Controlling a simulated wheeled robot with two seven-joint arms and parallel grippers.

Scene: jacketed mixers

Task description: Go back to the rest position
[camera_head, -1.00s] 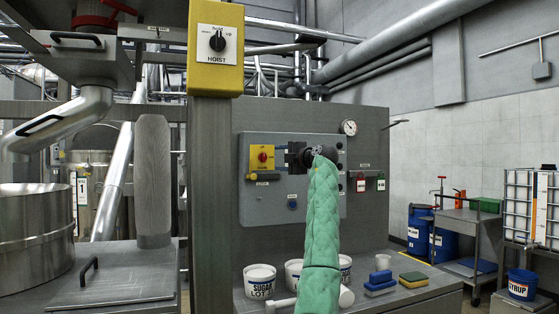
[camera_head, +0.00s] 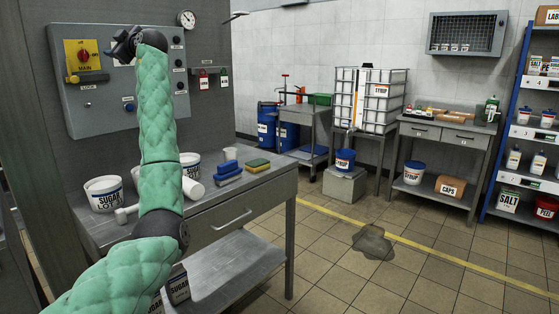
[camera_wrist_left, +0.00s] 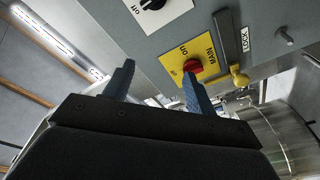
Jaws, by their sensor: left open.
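My left arm, in a green quilted sleeve, rises from the lower left of the head view. Its gripper (camera_head: 124,46) is in front of the grey control panel (camera_head: 100,118), at the panel's upper part. In the left wrist view the two blue fingers of this gripper (camera_wrist_left: 158,88) stand apart with nothing between them. The yellow MAIN switch with a red knob (camera_head: 82,56) is left of the gripper. In the wrist view the MAIN switch (camera_wrist_left: 192,62) lies beyond the right finger; I cannot tell whether they touch. My right gripper is out of view.
A dark puddle (camera_head: 372,242) lies on the tiled floor. A syrup bucket (camera_head: 345,160) stands on a block. Shelving (camera_head: 508,135) is at the right. Open floor lies between.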

